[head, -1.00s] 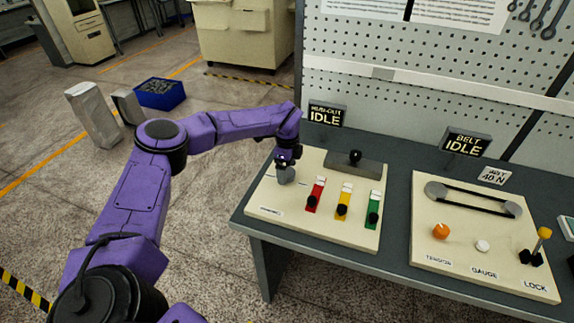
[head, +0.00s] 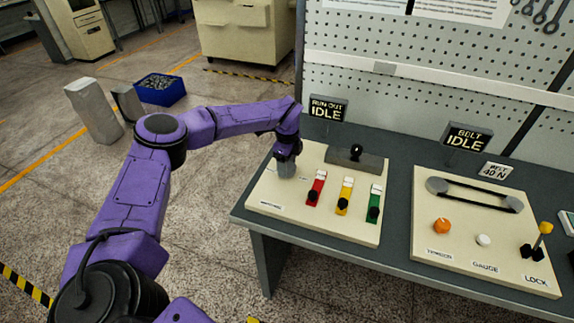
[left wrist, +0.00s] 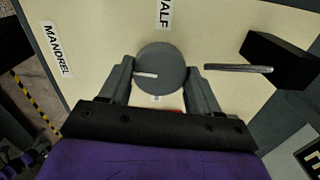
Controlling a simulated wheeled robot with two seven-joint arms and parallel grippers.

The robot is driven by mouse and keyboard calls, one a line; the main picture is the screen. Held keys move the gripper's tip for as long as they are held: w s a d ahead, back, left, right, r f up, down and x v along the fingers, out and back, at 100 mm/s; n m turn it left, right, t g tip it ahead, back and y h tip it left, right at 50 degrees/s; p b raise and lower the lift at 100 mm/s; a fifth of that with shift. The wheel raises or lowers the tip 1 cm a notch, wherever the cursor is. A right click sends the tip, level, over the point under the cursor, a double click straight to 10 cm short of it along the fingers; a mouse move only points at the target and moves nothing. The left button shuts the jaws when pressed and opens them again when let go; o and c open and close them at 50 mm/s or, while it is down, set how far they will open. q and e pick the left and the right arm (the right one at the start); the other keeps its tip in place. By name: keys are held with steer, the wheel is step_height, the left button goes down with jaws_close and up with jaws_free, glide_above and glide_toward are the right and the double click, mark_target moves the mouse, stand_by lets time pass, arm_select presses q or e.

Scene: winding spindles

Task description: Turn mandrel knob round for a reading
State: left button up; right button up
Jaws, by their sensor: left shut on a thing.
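The mandrel knob (left wrist: 160,68) is a round grey disc with a white pointer line, on the cream panel in the left wrist view. In that view the line points to the left. My left gripper (left wrist: 160,82) has one finger on each side of the knob and is shut on it. In the head view the gripper (head: 287,158) reaches down onto the knob (head: 286,171) at the panel's left side. A "MANDREL" label (left wrist: 57,49) lies left of the knob. A sign (head: 326,108) behind the panel reads "RUN OUT IDLE". My right gripper is not in view.
Red (head: 316,188), yellow (head: 344,195) and green (head: 375,203) sliders stand right of the knob. A dark block (head: 353,160) with a black ball knob sits behind them. A second panel (head: 420,215) carries a belt, an orange knob and a yellow-tipped lever.

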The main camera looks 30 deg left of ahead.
arm_select(q)
steer(key=m+b, duration=0.2)
steer(key=m, duration=0.1)
steer(key=shift+f+b, duration=0.25)
steer(key=shift+b, duration=0.1)
steer(key=m+b, duration=0.1)
steer(key=m, duration=0.2)
steer(key=shift+r+m+b, duration=0.1)
steer(key=shift+m+b, duration=0.3)
steer(key=m+b, duration=0.1)
steer(key=m, duration=0.2)
steer(key=shift+m, duration=0.4)
steer(key=m, duration=0.9)
steer(key=shift+r, duration=0.1)
steer(key=m, duration=0.5)
steer(key=shift+p, duration=0.4)
steer(key=m+p, duration=0.1)
steer(key=m, duration=0.4)
steer(key=shift+m, duration=0.4)
steer(key=shift+m+p, duration=0.4)
steer(key=shift+m, duration=1.9)
